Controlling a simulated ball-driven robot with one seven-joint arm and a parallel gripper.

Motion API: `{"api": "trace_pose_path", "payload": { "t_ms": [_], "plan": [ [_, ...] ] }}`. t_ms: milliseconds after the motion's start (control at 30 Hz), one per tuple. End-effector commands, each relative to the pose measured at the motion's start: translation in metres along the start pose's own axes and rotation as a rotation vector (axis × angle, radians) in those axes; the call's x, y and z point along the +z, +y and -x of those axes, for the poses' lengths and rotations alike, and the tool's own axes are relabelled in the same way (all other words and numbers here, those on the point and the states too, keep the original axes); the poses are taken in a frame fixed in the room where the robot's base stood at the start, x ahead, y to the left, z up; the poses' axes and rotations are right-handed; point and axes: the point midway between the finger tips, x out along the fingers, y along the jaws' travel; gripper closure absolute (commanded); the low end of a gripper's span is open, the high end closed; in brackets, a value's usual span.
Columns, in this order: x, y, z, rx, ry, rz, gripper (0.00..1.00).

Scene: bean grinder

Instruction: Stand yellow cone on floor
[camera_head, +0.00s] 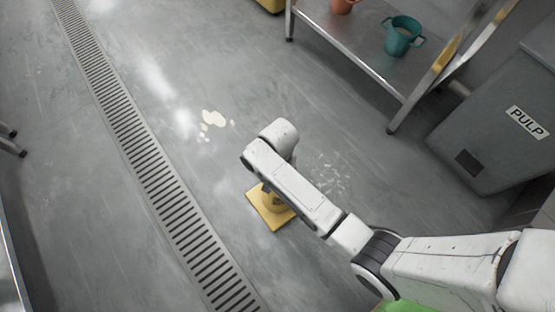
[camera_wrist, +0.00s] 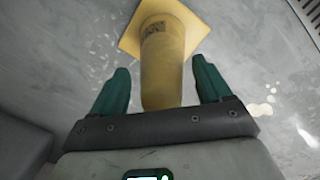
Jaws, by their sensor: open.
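The yellow cone (camera_head: 269,207) is on the floor below my arm, to the right of the drain grate. Its square base looks flat on the floor and the body seems upright, but my arm hides most of it. In the wrist view the cone (camera_wrist: 165,50) points its narrow end toward my gripper (camera_wrist: 161,74). The two green fingers are open, one on each side of the cone's body, with gaps visible on both sides. A dark label shows on the cone near its base. My fingers are hidden in the head view.
A long drain grate (camera_head: 145,155) runs down the left. Pale spills (camera_head: 213,119) mark the floor near the cone. A metal shelf (camera_head: 375,55) with a teal pot (camera_head: 402,36) and an orange pot (camera_head: 342,5) is at upper right, near a grey PULP bin (camera_head: 495,125).

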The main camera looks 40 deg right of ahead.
Motion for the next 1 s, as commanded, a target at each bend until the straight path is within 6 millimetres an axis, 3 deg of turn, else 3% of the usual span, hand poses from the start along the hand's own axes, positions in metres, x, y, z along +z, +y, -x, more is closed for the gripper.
{"api": "trace_pose_path", "payload": {
  "t_ms": [167, 600, 800, 1000],
  "plan": [
    [0.0, 0.0, 0.018, -0.002, 0.001, 0.0, 0.22],
    [0.0, 0.0, 0.102, -0.001, 0.001, 0.0, 0.22],
    [0.0, 0.0, 0.119, 0.0, 0.0, 0.0, 0.22],
    [0.0, 0.0, 0.121, 0.0, 0.0, 0.0, 0.22]
  ]
}}
